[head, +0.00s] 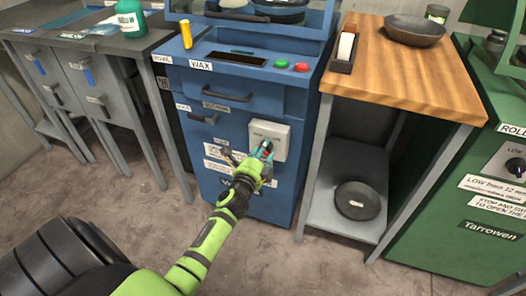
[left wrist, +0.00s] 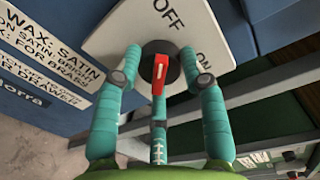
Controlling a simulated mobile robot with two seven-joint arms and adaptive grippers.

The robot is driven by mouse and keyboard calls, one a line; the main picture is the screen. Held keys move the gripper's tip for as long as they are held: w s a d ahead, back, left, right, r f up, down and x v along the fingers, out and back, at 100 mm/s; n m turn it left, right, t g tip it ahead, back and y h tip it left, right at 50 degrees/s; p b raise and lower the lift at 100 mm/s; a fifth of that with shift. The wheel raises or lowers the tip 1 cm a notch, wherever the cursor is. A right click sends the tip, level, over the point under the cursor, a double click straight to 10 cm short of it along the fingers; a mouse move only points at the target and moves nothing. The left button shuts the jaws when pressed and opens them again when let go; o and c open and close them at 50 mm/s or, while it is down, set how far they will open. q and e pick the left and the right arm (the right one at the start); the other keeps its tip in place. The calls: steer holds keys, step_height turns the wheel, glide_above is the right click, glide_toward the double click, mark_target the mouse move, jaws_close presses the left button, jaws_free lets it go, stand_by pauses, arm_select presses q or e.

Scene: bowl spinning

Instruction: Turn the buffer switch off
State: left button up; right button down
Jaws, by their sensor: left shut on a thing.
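The buffer switch is a red handle (left wrist: 158,78) on a black round hub, set in a pale plate (head: 282,139) on the front of the blue machine. In the left wrist view the plate (left wrist: 110,40) reads OFF at the top and ON at the right. I cannot tell clearly which label the handle points at. My left gripper (head: 259,157) is at the switch, and its teal fingers (left wrist: 161,55) are closed around the red handle. The fingers partly hide the hub. My right gripper is not in view.
The blue machine (head: 225,150) has red and green buttons and a yellow handle on top. A wooden-topped table (head: 400,85) with a dark bowl (head: 414,30) stands to its right, a grey bench (head: 90,50) to its left. The floor (head: 120,210) in front is clear.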

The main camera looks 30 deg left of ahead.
arm_select(q)
steer(key=o, duration=1.1)
steer(key=shift+o, duration=0.2)
steer(key=v, duration=1.2)
steer(key=shift+d, duration=0.15)
